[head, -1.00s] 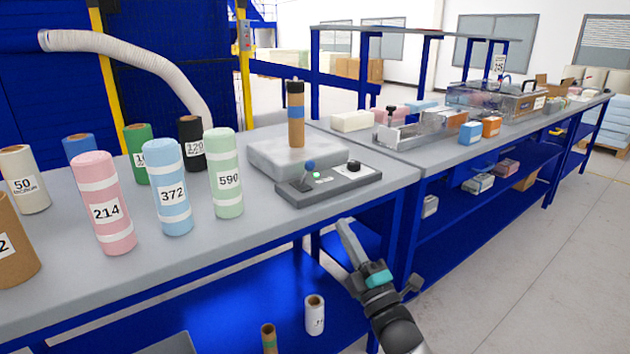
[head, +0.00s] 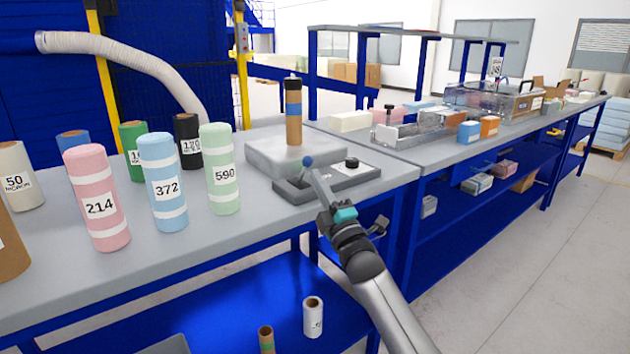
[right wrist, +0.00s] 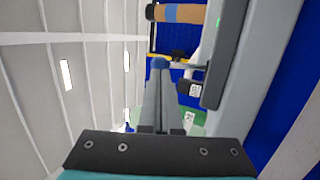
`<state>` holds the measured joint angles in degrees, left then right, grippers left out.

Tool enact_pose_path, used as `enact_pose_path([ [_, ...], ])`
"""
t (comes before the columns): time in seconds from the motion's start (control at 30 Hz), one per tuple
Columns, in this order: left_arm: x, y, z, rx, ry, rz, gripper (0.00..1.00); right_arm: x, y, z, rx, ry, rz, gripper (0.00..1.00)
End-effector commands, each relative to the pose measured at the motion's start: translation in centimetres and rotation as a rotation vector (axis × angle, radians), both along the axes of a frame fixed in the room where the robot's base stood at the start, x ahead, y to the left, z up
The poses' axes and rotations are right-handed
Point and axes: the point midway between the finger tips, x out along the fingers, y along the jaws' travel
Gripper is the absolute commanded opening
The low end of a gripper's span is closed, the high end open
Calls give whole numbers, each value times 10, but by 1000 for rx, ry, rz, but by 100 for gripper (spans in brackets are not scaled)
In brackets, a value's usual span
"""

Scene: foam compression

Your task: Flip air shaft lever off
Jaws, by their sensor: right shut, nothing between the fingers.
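The grey control box (head: 290,190) lies near the front edge of the table. Its lever has a blue ball knob (head: 308,160) on the left part of the box, and a black knob (head: 351,162) stands on the right part. My right gripper (head: 312,172) is shut and empty, its tips close beside the lever. In the right wrist view the blue knob (right wrist: 160,62) shows just past the closed fingertips (right wrist: 158,74); I cannot tell whether they touch. A green light (right wrist: 219,22) shows on the box there, but my fingers hide it in the head view. My left gripper is out of view.
A brown roll with a blue band (head: 293,125) stands upright on a grey block (head: 265,156) behind the box. Several numbered rolls, including a green one (head: 221,190), stand to the left. A second bench with boxes extends right.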

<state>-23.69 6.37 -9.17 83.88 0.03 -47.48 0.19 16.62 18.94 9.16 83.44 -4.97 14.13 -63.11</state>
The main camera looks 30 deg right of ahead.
Motion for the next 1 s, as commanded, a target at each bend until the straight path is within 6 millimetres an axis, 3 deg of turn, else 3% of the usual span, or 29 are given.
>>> enact_pose_path([
  [0.23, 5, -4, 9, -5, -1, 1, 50, 15, -2, 7, -1, -1, -1, 0],
  [0.83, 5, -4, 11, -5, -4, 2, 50, 16, -2, 9, -1, 5, 0, 0],
  [1.0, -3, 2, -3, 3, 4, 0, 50, 17, -1, 11, -1, 20, 0, 0],
])
